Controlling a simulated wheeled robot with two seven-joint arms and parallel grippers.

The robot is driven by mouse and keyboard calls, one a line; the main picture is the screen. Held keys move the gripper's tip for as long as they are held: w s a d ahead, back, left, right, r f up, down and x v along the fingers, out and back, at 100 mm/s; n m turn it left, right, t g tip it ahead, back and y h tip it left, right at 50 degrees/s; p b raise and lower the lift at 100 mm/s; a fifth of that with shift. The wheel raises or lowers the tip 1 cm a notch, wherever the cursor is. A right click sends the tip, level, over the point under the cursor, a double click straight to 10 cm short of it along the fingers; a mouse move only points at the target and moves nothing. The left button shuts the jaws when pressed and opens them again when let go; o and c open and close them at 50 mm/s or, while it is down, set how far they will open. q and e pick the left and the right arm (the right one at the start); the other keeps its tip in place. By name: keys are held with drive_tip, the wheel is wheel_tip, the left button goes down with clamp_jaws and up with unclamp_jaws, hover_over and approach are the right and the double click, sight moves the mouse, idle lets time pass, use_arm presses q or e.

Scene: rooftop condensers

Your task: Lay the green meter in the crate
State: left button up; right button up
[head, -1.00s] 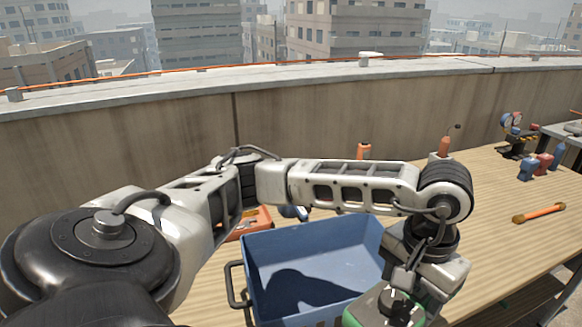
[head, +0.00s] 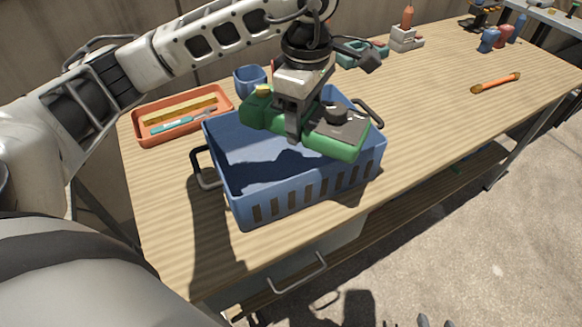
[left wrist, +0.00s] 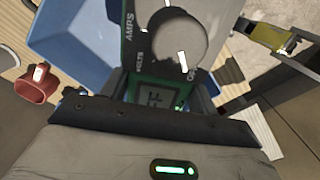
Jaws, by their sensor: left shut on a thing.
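The green meter (head: 335,143), with a grey face and dark dial, is held across my left gripper (head: 293,133), which is shut on its middle. In the left wrist view the meter (left wrist: 165,45) shows its AMPS and VOLTS lettering and big round dial. The blue crate (head: 290,198), with slotted sides and dark handles, stands on the bench under the meter. The meter lies over the crate's far right part, seemingly at or above rim height; its underside is hidden. Dark tips at the bottom edge seem to be my right gripper (head: 424,321), mostly cut off.
An orange tray (head: 140,133) with a yellow bar and teal tool lies left of the crate. A blue cup (head: 249,82) stands behind it. An orange-ended tool (head: 495,83) lies at the right. The bench (head: 430,115) between is clear.

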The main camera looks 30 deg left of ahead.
use_arm(q)
drive_tip(key=n, duration=0.3)
drive_tip(key=w+n, duration=0.1)
drive_tip(key=n, duration=0.1)
drive_tip(key=shift+a+r, duration=0.2)
drive_tip(key=shift+r, duration=0.15)
drive_tip(key=n, duration=0.5)
drive_tip(key=shift+w+a+r+b, duration=0.2)
drive_tip(key=shift+w+r+b, duration=0.05)
drive_tip(key=shift+r+b, duration=0.15)
drive_tip(key=shift+f+n, duration=0.1)
drive_tip(key=shift+n, duration=0.4)
wheel_tip(320, 180, down, 7)
drive_tip(key=b, duration=0.2)
approach(301, 171)
drive_tip(key=shift+s+d+f, duration=0.3)
drive_tip(key=shift+s+f, duration=0.15)
drive_tip(key=shift+s, duration=0.15)
drive_tip(key=shift+s+d+f, duration=0.3)
drive_tip(key=shift+s+f, duration=0.2)
drive_tip(key=shift+s, duration=0.1)
drive_tip(key=shift+f, duration=2.25)
use_arm(e)
drive_tip(key=shift+w+a+f, duration=0.15)
drive_tip(key=shift+w+f, duration=0.05)
drive_tip(key=shift+f, duration=0.25)
drive_tip(key=shift+f, duration=0.1)
